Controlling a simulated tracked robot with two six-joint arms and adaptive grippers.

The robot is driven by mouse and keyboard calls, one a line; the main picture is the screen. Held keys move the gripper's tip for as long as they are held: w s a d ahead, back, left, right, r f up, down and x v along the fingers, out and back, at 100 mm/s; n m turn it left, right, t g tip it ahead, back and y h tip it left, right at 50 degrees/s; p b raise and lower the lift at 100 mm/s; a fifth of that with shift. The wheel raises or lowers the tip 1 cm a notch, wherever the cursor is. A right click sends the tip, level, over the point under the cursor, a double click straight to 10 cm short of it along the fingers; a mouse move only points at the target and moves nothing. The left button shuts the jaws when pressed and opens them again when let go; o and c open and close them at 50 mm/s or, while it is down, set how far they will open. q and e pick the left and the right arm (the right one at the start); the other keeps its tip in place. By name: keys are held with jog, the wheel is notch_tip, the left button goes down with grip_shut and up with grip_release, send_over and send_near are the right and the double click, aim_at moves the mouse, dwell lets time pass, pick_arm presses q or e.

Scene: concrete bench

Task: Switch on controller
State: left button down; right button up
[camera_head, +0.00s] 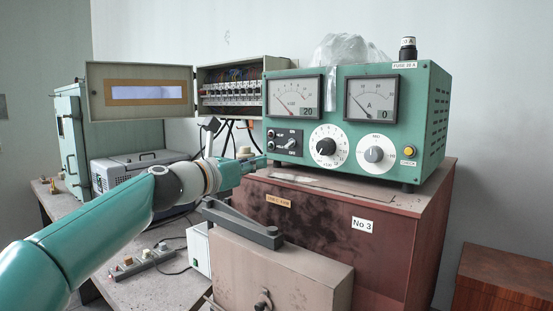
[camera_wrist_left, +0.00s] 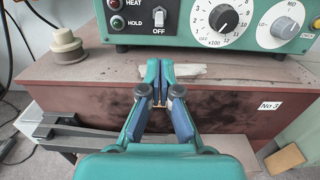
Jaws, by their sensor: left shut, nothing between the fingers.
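The controller (camera_head: 334,128) is a green box with two dial meters, standing on a reddish-brown cabinet. Its displays read 20 and 0. A small black panel at its lower left holds HEAT and HOLD lamps and a toggle switch (camera_head: 292,143), with OFF printed below it. The switch also shows at the top of the left wrist view (camera_wrist_left: 159,15). My left gripper (camera_head: 258,162) is shut and empty, just left of and below the switch panel. In the wrist view its fingertips (camera_wrist_left: 160,68) are together, pointing toward the controller below the switch, apart from it. My right gripper is not in view.
The reddish-brown cabinet (camera_head: 400,235) has a No 3 label. A beige box (camera_head: 285,270) with a dark bar on top stands before it. An open breaker box (camera_head: 230,80) is behind left. A cream round knob (camera_wrist_left: 66,45) is left of my gripper.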

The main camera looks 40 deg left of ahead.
aim_at(293, 154)
pick_arm(q)
jog(key=w+p, duration=0.1)
jog(key=w, duration=0.2)
jog(key=w+p, duration=0.1)
jog(key=w, duration=0.2)
jog(key=w+p, duration=0.1)
jog(key=w, duration=0.2)
jog(key=shift+w+d, duration=0.4)
jog(key=shift+s+r, duration=0.1)
jog(key=shift+s, duration=0.05)
